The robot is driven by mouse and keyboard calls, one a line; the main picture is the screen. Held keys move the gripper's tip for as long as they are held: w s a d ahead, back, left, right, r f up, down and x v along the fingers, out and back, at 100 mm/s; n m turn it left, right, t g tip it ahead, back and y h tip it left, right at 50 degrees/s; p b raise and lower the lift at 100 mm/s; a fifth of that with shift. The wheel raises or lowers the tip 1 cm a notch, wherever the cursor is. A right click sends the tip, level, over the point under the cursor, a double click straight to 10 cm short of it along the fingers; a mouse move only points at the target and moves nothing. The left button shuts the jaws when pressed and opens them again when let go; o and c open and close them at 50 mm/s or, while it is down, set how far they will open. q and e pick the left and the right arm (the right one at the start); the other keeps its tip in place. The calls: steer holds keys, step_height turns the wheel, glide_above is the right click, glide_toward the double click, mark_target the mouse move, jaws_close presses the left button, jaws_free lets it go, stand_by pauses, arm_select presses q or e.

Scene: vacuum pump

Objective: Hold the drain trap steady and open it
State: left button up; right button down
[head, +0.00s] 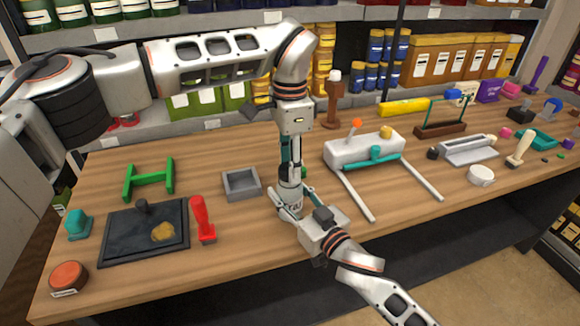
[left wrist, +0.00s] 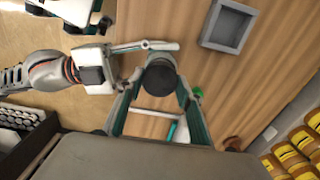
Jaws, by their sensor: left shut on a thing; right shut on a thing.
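The drain trap (head: 290,195) is a small upright grey cylinder with a pale label, standing near the front edge of the wooden bench. In the left wrist view its dark round top (left wrist: 161,78) shows. My left gripper (head: 291,172) points straight down and is shut on the trap's upper part, one finger on each side of the dark top. My right gripper (head: 291,206) comes in from the right and is shut around the lower body. It also shows in the left wrist view (left wrist: 150,62). The fingers hide much of the trap.
A grey square tray (head: 228,193) lies empty to the left. A white device with teal and orange parts (head: 345,153) stands to the right. A red-handled tool (head: 202,218), a black tray (head: 118,250) and a green frame (head: 149,181) are farther left. Free wood lies between them.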

arm_select(q)
steer(key=shift+r, duration=0.5)
arm_select(e)
steer(key=shift+f, duration=0.1)
arm_select(q)
steer(key=shift+r, duration=2.05)
arm_select(e)
steer(key=c, duration=1.1)
jaws_free()
steer(key=shift+s+d, duration=0.1)
